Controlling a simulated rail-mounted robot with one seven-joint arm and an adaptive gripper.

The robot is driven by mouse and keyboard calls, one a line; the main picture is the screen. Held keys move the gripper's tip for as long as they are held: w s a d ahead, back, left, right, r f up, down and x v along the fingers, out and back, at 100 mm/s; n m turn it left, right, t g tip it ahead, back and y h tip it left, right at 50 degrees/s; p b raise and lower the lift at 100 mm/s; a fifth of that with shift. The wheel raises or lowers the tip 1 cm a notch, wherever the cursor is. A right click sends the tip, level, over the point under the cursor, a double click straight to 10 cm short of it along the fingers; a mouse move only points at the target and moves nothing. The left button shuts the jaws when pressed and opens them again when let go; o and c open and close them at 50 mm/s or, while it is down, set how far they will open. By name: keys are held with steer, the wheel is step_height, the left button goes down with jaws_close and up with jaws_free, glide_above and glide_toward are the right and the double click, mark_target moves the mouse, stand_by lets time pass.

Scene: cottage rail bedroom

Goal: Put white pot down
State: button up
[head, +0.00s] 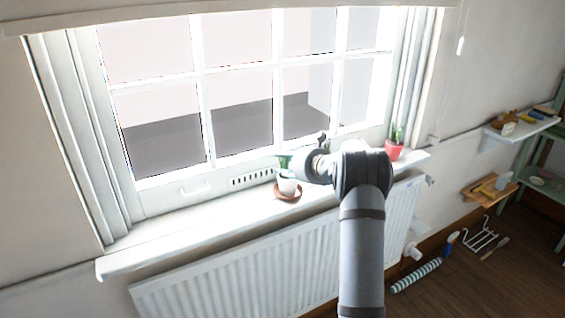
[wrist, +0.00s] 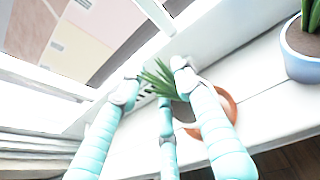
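The white pot (head: 288,187) stands upright on the window sill (head: 215,212), on or just above a round terracotta saucer (head: 287,197). The saucer also shows in the wrist view (wrist: 229,101), partly behind a finger. My gripper (head: 297,163) is at the pot's upper right in the head view. In the wrist view its pale teal fingers (wrist: 155,85) are spread around a spiky green plant (wrist: 158,79). Its pot is mostly hidden by the fingers, so contact is unclear.
A red pot with a green plant (head: 394,151) stands at the sill's right end. A pale blue-white pot (wrist: 302,52) stands to the right in the wrist view. The window is close behind, a radiator (head: 245,270) is below, and the sill's left part is clear.

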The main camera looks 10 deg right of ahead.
steer(key=shift+o, duration=1.1)
steer(key=shift+r, duration=0.25)
steer(key=b+v, duration=0.1)
steer(key=v, duration=1.1)
steer(key=shift+b, duration=0.3)
steer(key=shift+w, duration=0.1)
steer(key=p+x, duration=0.2)
steer(key=x, duration=0.9)
steer(key=shift+w+a+f, duration=0.2)
steer(key=shift+f, duration=0.1)
steer(key=shift+w+r, duration=0.2)
steer(key=shift+r, duration=1.2)
